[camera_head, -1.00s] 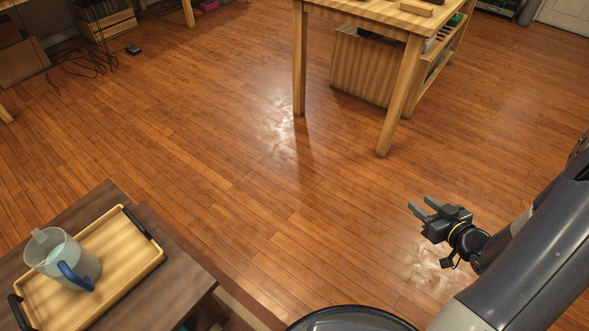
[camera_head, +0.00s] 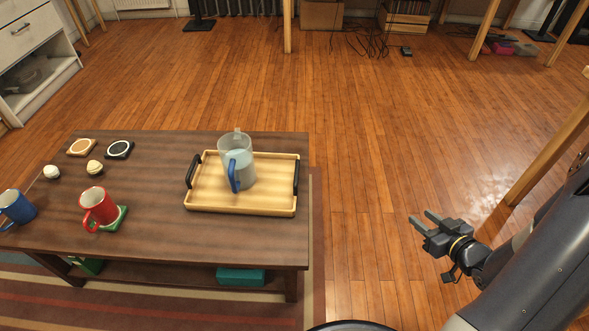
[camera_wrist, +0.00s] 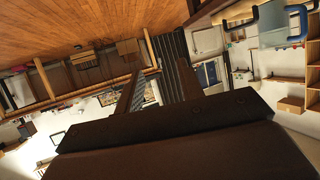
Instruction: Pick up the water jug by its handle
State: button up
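The water jug (camera_head: 243,158) is a clear, bluish-grey vessel with a blue handle (camera_head: 234,176) on its near side and a spout at the far rim. It stands upright on a light wooden tray (camera_head: 272,192) with black end handles, on the right part of a dark coffee table. My gripper (camera_head: 420,217) is held over the floor to the right of the table, well apart from the jug. Its two fingers are spread and nothing is between them. They also show spread in the wrist view (camera_wrist: 158,85). I cannot clearly make out the jug in the wrist view.
On the table (camera_head: 150,235), a red mug (camera_head: 97,205) sits on a green coaster, a blue mug (camera_head: 14,208) stands at the left edge, and coasters and small round items lie behind. Clear floor (camera_head: 365,195) lies between table and gripper. A wooden table leg (camera_head: 550,150) stands at right.

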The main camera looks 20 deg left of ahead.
aim_at(234, 148)
jog(key=i+u, duration=0.15)
jog(key=u, duration=0.3)
jog(key=i+l+u, duration=0.1)
jog(key=u, duration=0.35)
jog(key=i+l+u, duration=0.1)
jog(key=l+u, duration=0.15)
jog(key=u, duration=0.2)
jog(key=i+l+u, duration=0.1)
jog(key=u, duration=0.4)
jog(key=i+l+u, duration=0.1)
jog(key=l+u, duration=0.35)
jog(key=i+l, duration=0.05)
jog(key=l, duration=0.05)
